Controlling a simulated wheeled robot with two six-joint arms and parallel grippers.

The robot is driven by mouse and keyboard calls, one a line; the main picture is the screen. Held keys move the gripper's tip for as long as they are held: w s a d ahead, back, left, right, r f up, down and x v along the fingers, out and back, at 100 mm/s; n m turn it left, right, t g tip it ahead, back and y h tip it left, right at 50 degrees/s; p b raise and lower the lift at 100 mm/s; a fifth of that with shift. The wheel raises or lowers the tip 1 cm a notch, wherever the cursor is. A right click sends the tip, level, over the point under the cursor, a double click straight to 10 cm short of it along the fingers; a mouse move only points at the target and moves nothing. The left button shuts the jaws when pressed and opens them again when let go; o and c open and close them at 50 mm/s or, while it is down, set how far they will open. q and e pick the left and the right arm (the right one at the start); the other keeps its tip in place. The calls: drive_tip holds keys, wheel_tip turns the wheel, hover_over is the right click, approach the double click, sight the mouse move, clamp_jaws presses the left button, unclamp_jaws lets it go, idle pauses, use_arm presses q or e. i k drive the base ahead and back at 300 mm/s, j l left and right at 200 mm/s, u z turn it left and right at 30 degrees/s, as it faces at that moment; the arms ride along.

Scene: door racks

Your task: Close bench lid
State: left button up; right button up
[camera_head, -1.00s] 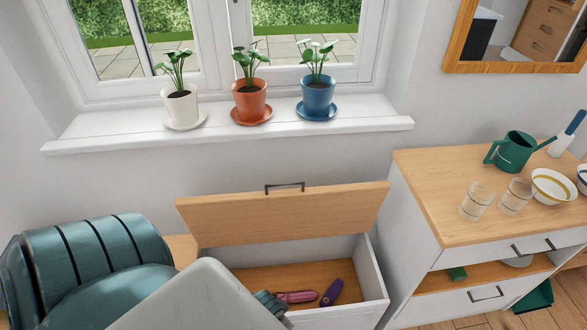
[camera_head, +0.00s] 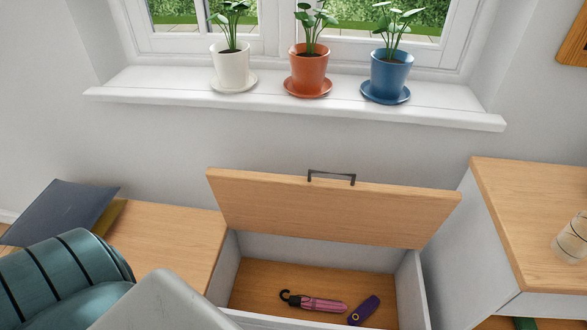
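The bench lid (camera_head: 330,207) is a wooden panel standing raised and tilted back at the rear of the bench. A dark handle (camera_head: 331,178) is on its top edge. The open bench compartment (camera_head: 255,285) has white walls and a wooden floor. A pink umbrella (camera_head: 318,303) with a dark hooked handle and a purple item (camera_head: 364,310) lie inside. Part of my arm shows at the lower left, in front of the bench. Neither gripper is visible.
The closed bench top (camera_head: 165,245) extends left, with a dark cushion (camera_head: 60,212) on it. A wood-topped cabinet (camera_head: 530,220) with a glass stands at right. Potted plants stand on the windowsill (camera_head: 270,105) above.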

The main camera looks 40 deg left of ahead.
sight(327, 210)
drive_tip(key=i+u, duration=0.15)
drive_tip(key=u, duration=0.3)
drive_tip(key=i+l+u, duration=0.15)
drive_tip(key=u, duration=0.3)
